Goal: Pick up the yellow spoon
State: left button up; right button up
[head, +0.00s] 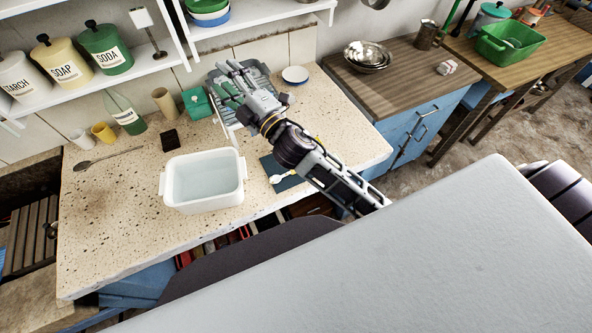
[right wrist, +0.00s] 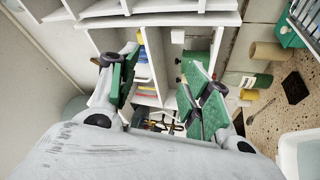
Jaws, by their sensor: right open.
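My right gripper (head: 230,82) is raised above the back of the counter by the dish rack, well behind the spoon. It is open and empty; the right wrist view shows its green-padded fingers (right wrist: 161,80) apart with nothing between them. The spoon does not show in the right wrist view. My left gripper is not in view.
A white basin of water (head: 203,181) stands mid-counter. A dish rack (head: 257,78) is behind my right gripper. Cups, a green bottle (head: 124,112), a dark block (head: 170,140) and a grey spoon (head: 106,158) are at left. Shelves with canisters overhang the back.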

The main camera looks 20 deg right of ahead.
jog(key=s+a+r+n+g+y, duration=0.2)
jog(key=s+a+n+g+y, duration=0.15)
jog(key=a+n+y, duration=0.35)
jog(key=s+a+r+n+g+y, duration=0.3)
jog(key=a+n+g+y, duration=0.15)
jog(key=n, duration=0.45)
jog(key=s+a+f+n+g+h, duration=0.3)
jog(key=s+a+f+n+g, duration=0.2)
jog(key=s+f+n+g, duration=0.5)
jog(key=w+d+f+n+g+h, duration=0.3)
jog(key=d+f+n+h, duration=0.5)
jog(key=f, duration=0.3)
jog(key=w+d+f+n+h, duration=0.1)
jog(key=w+d+h, duration=0.1)
jog(key=d+h, duration=0.2)
jog(key=w+d+f+n+t+h, duration=0.1)
jog(key=d+h, duration=0.3)
jog(key=d, duration=0.7)
jog(key=shift+w+d+f, duration=0.2)
jog(key=shift+w+f, duration=0.3)
jog(key=shift+w, duration=0.15)
